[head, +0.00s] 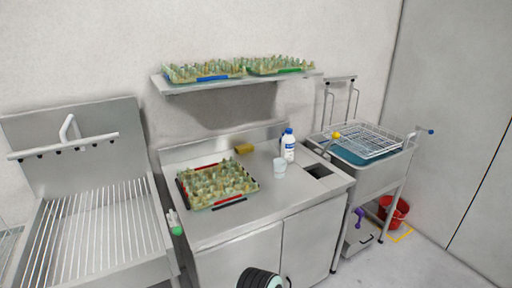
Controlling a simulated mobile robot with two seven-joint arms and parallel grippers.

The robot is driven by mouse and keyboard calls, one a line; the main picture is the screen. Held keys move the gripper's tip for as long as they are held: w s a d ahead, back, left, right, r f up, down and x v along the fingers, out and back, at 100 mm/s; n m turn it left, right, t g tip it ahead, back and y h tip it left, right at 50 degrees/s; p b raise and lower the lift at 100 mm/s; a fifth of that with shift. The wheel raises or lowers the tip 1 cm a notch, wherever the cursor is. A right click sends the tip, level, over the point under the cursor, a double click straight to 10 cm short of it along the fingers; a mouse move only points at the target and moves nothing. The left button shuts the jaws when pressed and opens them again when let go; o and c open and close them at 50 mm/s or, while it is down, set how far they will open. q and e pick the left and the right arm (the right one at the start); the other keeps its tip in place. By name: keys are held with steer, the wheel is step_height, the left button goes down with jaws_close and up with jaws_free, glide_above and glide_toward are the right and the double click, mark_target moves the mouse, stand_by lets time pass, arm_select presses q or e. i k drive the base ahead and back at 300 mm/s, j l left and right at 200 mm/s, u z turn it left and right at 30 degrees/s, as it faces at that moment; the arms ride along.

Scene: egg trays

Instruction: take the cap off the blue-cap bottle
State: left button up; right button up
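The blue-cap bottle (289,152) stands upright at the back right of the steel counter. It is white with a blue label, and its blue cap (289,131) sits on top. Neither of my grippers can be made out in the head view. A dark rounded part with a pale ring shows at the bottom edge, probably part of my own arm. Nothing is touching the bottle.
A white cup (280,166) stands just in front of the bottle. An egg tray (229,204) lies on the counter's left, with a yellow sponge (245,149) behind it. A wall shelf (196,87) with two trays overhangs the back. The counter's front right is clear.

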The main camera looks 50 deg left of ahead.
mark_target(288, 141)
steer(key=u, duration=2.4)
steer(key=l+u, duration=1.2)
steer(key=l, duration=0.15)
steer(key=k+l+u, duration=0.15)
steer(key=l, duration=0.15)
steer(key=k+l+u, duration=0.15)
steer(key=l, duration=0.15)
steer(key=i, duration=0.05)
